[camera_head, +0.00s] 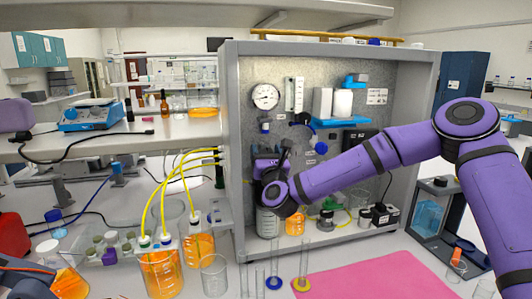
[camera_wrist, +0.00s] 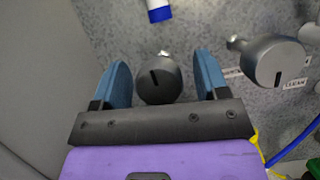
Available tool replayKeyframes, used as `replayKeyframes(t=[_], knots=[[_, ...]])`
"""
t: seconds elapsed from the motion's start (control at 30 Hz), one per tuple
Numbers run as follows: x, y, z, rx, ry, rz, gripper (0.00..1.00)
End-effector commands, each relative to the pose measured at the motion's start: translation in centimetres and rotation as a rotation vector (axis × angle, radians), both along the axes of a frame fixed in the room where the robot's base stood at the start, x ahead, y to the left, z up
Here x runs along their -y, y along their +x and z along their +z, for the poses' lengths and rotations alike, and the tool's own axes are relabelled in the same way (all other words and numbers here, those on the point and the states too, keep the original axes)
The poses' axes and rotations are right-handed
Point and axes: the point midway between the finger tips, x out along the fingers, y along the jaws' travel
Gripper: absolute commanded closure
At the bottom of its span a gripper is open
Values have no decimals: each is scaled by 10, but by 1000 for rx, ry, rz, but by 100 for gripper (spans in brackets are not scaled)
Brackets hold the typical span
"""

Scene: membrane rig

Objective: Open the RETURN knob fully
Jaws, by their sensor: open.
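In the wrist view, a round dark grey knob (camera_wrist: 158,80) with a black slot stands on the speckled metal panel. My gripper (camera_wrist: 161,62) is open, with one blue finger on each side of this knob and a small gap visible on both sides. The slot points roughly up and down in the picture. A second, similar slotted knob (camera_wrist: 275,62) is at the right, with a small label below it. I cannot read a RETURN label on either knob. In the head view, my gripper (camera_head: 270,165) is at the left part of the rig's panel, and the arm hides the knobs.
A white tube with a blue end (camera_wrist: 158,10) is above the knob. The grey rig frame (camera_head: 235,150) rises close to the left of my gripper. A pressure gauge (camera_head: 265,96) is above. Beakers with orange liquid (camera_head: 162,272) and a pink mat (camera_head: 370,277) are in front.

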Motion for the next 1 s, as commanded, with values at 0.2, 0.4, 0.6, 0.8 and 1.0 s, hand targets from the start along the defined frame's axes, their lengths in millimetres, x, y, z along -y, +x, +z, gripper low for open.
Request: replayKeyframes(t=[0.2, 0.4, 0.6, 0.8, 1.0], knots=[[0, 0, 0, 0, 0, 0, 74], [0, 0, 0, 1, -3, 0, 82], [1, 0, -1, 12, -46, -1, 82], [1, 0, -1, 44, -156, -1, 82], [1, 0, -1, 92, -326, -1, 82]])
